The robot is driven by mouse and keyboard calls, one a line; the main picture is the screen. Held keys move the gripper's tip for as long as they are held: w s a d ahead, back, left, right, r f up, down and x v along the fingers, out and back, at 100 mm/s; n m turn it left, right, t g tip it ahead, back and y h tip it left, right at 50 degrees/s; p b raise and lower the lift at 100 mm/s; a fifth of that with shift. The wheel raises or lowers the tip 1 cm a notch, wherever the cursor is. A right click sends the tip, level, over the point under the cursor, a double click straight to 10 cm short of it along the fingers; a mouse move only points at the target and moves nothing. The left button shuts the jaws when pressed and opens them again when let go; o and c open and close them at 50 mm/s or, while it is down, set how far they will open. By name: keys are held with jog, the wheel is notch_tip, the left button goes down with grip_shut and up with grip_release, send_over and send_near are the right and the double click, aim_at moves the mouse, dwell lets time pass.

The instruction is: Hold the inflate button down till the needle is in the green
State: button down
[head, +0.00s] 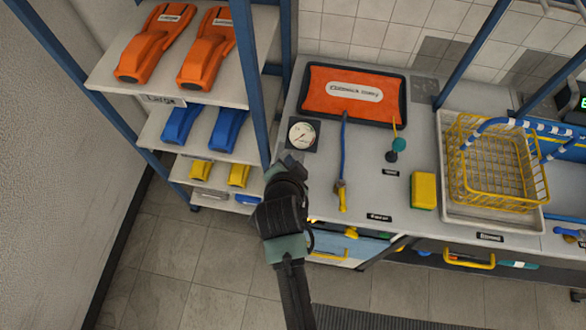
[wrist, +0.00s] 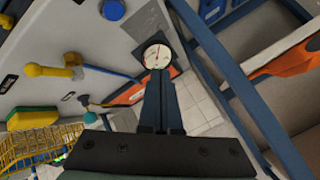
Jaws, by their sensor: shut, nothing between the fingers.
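A round gauge with a white face (head: 300,136) sits on a dark square plate on the bench, near its left edge. It also shows in the wrist view (wrist: 157,56), just past my fingertips. The needle is too small to place against any green band. A round blue button (wrist: 113,9) is at the top of the wrist view, on the bench top, apart from my fingers. I cannot make it out in the head view, where my arm may cover it. My gripper (head: 288,160) is shut and empty, close to the gauge; its closed fingers (wrist: 158,84) show in the wrist view.
An orange cushion (head: 353,93) lies at the back of the bench. A blue hose with a yellow fitting (head: 342,196), a yellow block (head: 423,191) and a yellow wire basket (head: 494,166) are to the right. A blue-posted shelf (head: 254,85) stands close on the left.

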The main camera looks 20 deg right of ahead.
jog(key=shift+s+f, duration=0.2)
jog(key=shift+s, duration=0.25)
jog(key=shift+f, duration=0.15)
notch_tip(320, 180, down, 8)
jog(key=b, duration=0.7)
jog(key=shift+f+b, duration=0.25)
jog(key=shift+b, duration=0.05)
dwell(1.4)
jog(key=shift+f+b, duration=0.3)
jog(key=shift+f, duration=0.1)
jog(key=shift+f+b, duration=0.4)
jog(key=shift+f, duration=0.2)
dwell(1.7)
jog(key=shift+r, duration=0.15)
dwell(1.1)
jog(key=shift+r+p, duration=0.85)
